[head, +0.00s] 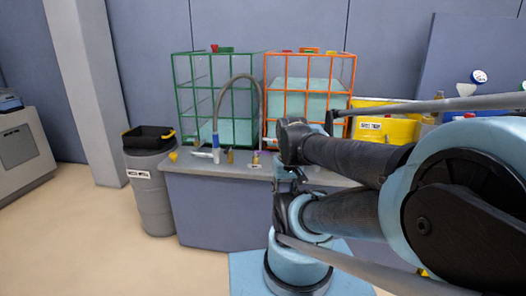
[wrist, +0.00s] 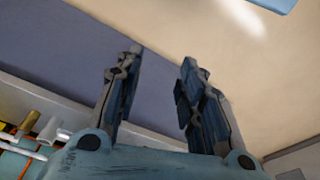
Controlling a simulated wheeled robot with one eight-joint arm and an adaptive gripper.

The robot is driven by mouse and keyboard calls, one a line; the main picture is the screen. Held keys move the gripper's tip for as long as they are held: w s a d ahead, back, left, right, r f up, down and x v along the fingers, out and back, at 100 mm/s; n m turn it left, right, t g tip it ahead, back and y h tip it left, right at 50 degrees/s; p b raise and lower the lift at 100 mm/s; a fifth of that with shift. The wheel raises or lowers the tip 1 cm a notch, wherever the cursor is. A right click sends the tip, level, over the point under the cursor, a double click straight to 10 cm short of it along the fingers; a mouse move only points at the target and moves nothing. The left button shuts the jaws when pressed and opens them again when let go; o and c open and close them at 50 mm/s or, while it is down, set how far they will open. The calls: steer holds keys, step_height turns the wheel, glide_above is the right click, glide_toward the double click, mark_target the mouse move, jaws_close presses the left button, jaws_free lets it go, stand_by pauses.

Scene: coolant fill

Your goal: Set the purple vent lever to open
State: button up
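My gripper (wrist: 162,58) shows in the wrist view with its two fingers apart and nothing between them. Behind the fingers are the blue-grey bench front and the tan floor. In the head view my gripper is mostly hidden by my own arm near the bench's front edge. A small brass fitting (head: 256,160) stands on the bench top, left of my arm, with a hint of purple at its top. I cannot make out a purple vent lever clearly or tell its position. The wrist view does not show it.
A green-caged tank (head: 181,95) and an orange-caged tank (head: 310,88) stand on the bench (head: 215,205). A grey bin (head: 152,195) stands left of the bench. Yellow containers (head: 385,130) are at right, partly behind my arm. Floor at left is clear.

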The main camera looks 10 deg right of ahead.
steer(key=w+r+n, duration=0.3)
steer(key=w+r, duration=0.2)
steer(key=w, duration=0.4)
steer(key=w+r+n, duration=0.4)
steer(key=w+r, duration=0.1)
steer(key=w, duration=0.4)
steer(key=w+r+n, duration=0.3)
steer(key=w+r, duration=0.2)
steer(key=w, duration=0.4)
steer(key=w+a+f+n, duration=0.15)
steer(key=w+n, duration=0.25)
steer(key=w, duration=0.9)
steer(key=shift+h, duration=0.3)
steer(key=w+f, duration=0.1)
steer(key=f, duration=0.4)
steer(key=w+d+f, duration=0.1)
steer(key=f, duration=1)
steer(key=shift+w+d+f, duration=0.2)
steer(key=shift+w+f, duration=0.05)
steer(key=shift+w, duration=0.15)
jaws_close()
